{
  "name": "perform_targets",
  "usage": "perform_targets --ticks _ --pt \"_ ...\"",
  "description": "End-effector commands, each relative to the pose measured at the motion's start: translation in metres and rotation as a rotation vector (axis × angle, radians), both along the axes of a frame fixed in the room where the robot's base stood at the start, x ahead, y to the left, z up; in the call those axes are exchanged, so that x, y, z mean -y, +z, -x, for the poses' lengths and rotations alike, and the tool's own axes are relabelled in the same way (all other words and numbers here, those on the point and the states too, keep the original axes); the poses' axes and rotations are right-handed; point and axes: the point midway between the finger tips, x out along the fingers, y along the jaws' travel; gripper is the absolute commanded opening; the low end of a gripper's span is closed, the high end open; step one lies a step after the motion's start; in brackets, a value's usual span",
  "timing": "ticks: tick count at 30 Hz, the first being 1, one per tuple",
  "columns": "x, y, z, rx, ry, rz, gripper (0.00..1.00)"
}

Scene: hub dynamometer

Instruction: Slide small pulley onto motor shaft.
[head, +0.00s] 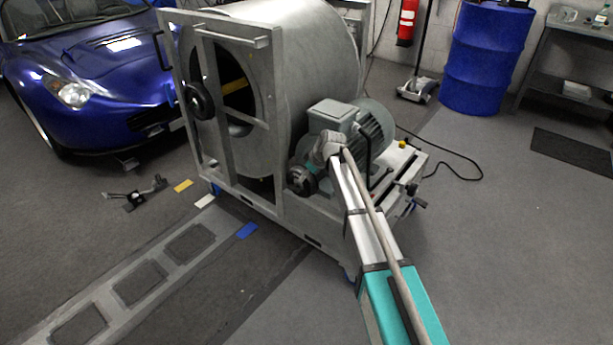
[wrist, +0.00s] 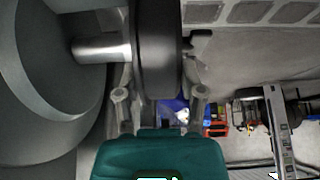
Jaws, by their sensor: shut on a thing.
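The small pulley (wrist: 157,55) is a dark, thick disc held edge-on between the fingers of my gripper (wrist: 160,88) in the wrist view. My gripper is shut on it. The silver motor shaft (wrist: 98,48) comes from the motor at left and meets the pulley's left side. I cannot tell how far the shaft goes into the bore. In the head view, the grey-green motor (head: 365,122) sits on the rig's right side. My gripper (head: 305,178) is at the motor's front end, and my arm partly hides the motor.
A grey frame (head: 278,120) encloses a large drum (head: 300,45) left of the motor. A dark larger pulley (head: 198,102) is on the drum's front. A blue car (head: 95,75) stands at left, a blue barrel (head: 487,55) at back right. The floor at right is open.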

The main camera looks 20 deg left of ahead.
Motion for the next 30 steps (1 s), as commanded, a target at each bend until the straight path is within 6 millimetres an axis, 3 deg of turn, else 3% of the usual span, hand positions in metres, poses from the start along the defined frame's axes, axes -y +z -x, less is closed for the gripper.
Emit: perform_targets --ticks 30 --pt "0.0026 -0.0029 -0.0066 0.002 -0.002 0.000 0.00"
